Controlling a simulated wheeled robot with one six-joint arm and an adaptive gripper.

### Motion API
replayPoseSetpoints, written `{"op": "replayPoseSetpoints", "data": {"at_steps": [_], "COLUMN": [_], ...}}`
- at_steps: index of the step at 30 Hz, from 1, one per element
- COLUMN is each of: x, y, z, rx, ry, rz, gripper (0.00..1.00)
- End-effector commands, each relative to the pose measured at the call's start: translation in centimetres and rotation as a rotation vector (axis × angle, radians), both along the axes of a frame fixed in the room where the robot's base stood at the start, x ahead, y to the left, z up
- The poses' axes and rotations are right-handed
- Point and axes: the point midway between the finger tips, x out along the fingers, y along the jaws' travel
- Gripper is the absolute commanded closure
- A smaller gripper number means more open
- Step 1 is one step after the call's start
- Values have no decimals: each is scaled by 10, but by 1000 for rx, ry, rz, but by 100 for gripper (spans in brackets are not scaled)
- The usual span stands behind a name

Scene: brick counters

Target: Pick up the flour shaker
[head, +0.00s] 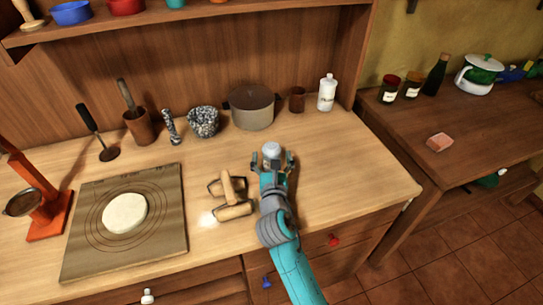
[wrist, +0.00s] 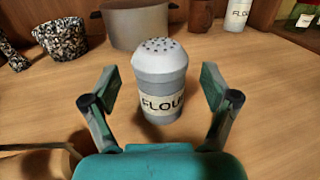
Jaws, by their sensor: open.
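The flour shaker (wrist: 160,82) is a grey can with a domed, holed top and a "FLOUR" label. It stands upright on the wooden counter, and in the head view its top (head: 271,149) shows just beyond my gripper. My gripper (wrist: 156,92) is open, with one finger on each side of the shaker and visible gaps to both. In the head view my gripper (head: 273,163) reaches in from the front; the lower part of the shaker is hidden there.
A grey pot (head: 251,108), a brown cup (head: 297,99) and a speckled mortar (head: 204,121) stand behind the shaker. Wooden rolling pins (head: 230,193) lie left of my gripper, beside a mat with dough (head: 125,213). The counter (head: 350,165) to the right is clear.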

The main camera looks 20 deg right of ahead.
Motion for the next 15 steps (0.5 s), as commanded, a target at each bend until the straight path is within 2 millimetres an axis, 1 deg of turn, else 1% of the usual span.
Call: {"op": "replayPoseSetpoints", "data": {"at_steps": [1, 5, 13, 14, 15], "x": [7, 18, 20, 20, 20], "y": [-3, -5, -6, -6, -6], "z": [0, 0, 0, 0, 0], "rx": [0, 0, 0, 0, 0], "ry": [-1, 0, 0, 0, 0], "rz": [-2, 0, 1, 1, 1], "gripper": [14, 14, 14, 19, 29]}}
